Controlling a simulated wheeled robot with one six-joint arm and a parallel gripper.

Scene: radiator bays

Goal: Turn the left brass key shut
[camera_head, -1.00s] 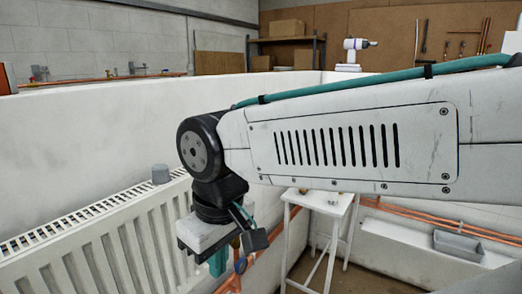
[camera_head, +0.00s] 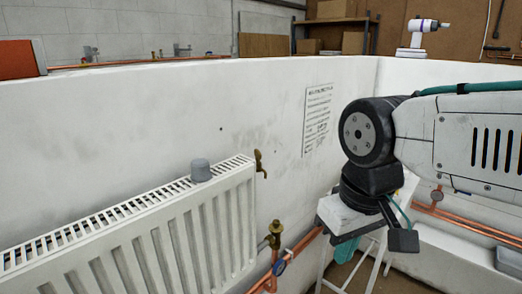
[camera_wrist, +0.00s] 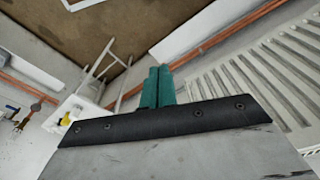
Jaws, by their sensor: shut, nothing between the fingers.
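A small brass key-like fitting (camera_head: 260,163) sticks out at the wall beside the radiator's upper right corner. A brass valve (camera_head: 275,232) stands below it on the copper pipe. I cannot tell which of these is the left brass key. My gripper (camera_head: 345,252) hangs to the right of both, apart from them, in front of a white stool. In the wrist view its teal fingers (camera_wrist: 157,75) are together and empty, and no key lies at their tips.
The white radiator (camera_head: 150,240) carries a grey cap (camera_head: 201,170). A notice (camera_head: 318,118) hangs on the white wall. The white stool (camera_head: 325,268) stands behind my gripper. Copper pipes (camera_head: 450,220) run low along the right wall.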

